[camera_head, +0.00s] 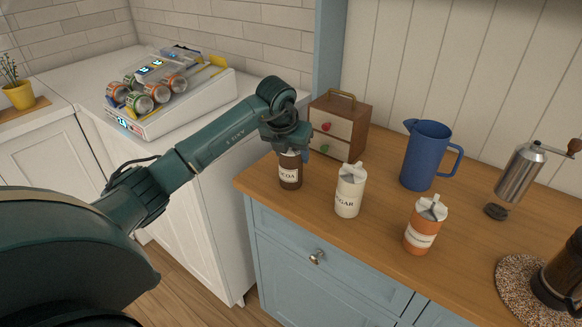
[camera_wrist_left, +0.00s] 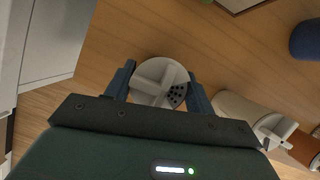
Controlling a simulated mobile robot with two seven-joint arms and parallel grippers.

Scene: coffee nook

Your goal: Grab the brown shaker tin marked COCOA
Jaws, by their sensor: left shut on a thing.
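The brown shaker tin marked COCOA (camera_head: 290,176) stands upright on the wooden counter near its left end. Its lower part and part of the label show in the head view; its top is hidden by my left gripper (camera_head: 289,150). In the left wrist view the tin's pale round lid (camera_wrist_left: 158,83), with a raised bar and small holes, sits between the two fingers of my left gripper (camera_wrist_left: 160,88). The fingers are shut on the tin from either side. My right gripper is not in view.
A white SUGAR shaker (camera_head: 348,195) stands close right of the tin, with an orange shaker (camera_head: 421,232) farther right. A small wooden drawer box (camera_head: 355,115) is behind. A blue pitcher (camera_head: 422,160) and a grinder (camera_head: 520,172) are at right. The counter's left edge is near.

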